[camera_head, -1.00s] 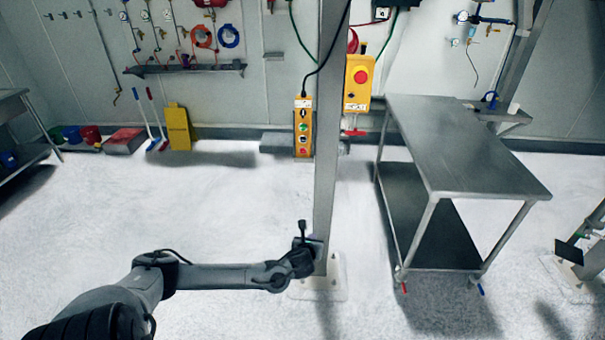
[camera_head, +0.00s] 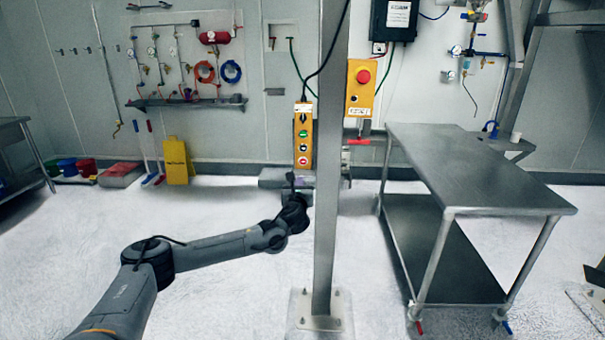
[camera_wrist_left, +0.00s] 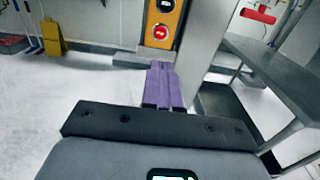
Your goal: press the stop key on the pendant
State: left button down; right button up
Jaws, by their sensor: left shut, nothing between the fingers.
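The yellow pendant (camera_head: 303,125) hangs upright on a black cable, just left of the grey post. In the left wrist view, the purple fingers of my left gripper (camera_wrist_left: 162,68) are shut and empty. They point toward the pendant's lower end, with the red stop key (camera_wrist_left: 160,32) just above the tips, apart from them in the picture. My right gripper is not in view.
The grey post (camera_head: 327,230) stands close to the right of my left wrist. A yellow box with a red mushroom button (camera_head: 361,88) is right of the post. A steel table (camera_head: 470,175) stands farther right.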

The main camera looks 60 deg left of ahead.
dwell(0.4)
pick_arm(q)
jog(key=b, duration=0.3)
send_near(303, 162)
jog(key=x, duration=0.4)
jog(key=shift+b+x, duration=0.75)
jog(key=shift+x, duration=0.6)
